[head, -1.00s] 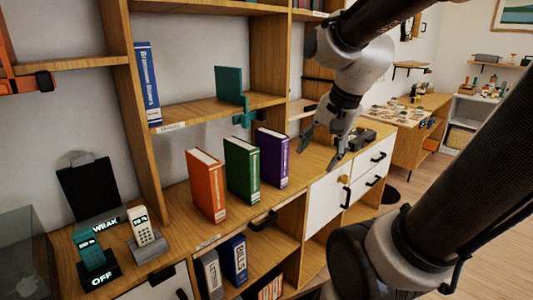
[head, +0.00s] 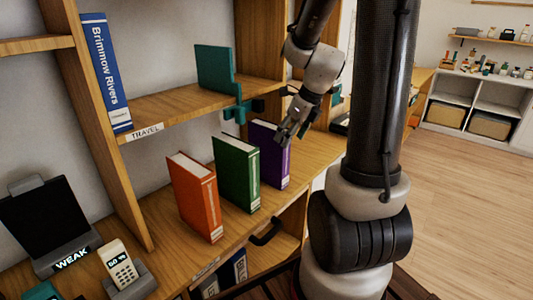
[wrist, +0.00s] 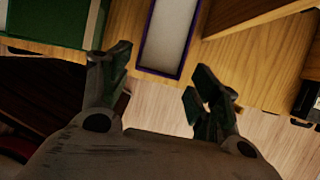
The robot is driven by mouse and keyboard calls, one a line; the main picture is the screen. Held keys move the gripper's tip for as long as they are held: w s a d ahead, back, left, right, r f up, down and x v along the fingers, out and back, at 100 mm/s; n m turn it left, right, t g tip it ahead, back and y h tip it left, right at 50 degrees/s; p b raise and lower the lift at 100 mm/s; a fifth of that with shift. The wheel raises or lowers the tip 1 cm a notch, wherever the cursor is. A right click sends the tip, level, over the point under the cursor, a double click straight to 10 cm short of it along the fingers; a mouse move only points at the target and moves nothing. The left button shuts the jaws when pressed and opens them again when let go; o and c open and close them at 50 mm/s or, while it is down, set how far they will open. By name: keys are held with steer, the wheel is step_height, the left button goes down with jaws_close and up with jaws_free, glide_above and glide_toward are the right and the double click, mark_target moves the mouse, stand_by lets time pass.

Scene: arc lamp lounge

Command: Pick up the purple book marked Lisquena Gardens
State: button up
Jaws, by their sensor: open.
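The purple book (head: 268,150) stands upright on the wooden counter, rightmost of three books. Its cover title is not readable here. My gripper (head: 284,135) is in front of its right part in the head view and hides some of it. In the wrist view the purple book (wrist: 167,38) shows end-on, a pale page block with a purple rim, beyond and between the open fingers of my gripper (wrist: 155,92). The fingers are empty, and no contact with the book shows.
A green book (head: 236,172) stands just left of the purple one, and an orange book (head: 194,197) further left. A phone handset (head: 119,264) stands at front left.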

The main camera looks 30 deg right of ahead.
mark_target(284, 150)
steer(key=x, duration=0.6)
steer(key=shift+s+a+f, duration=0.15)
steer(key=shift+a+f, duration=0.05)
steer(key=shift+f, duration=0.15)
jaws_close()
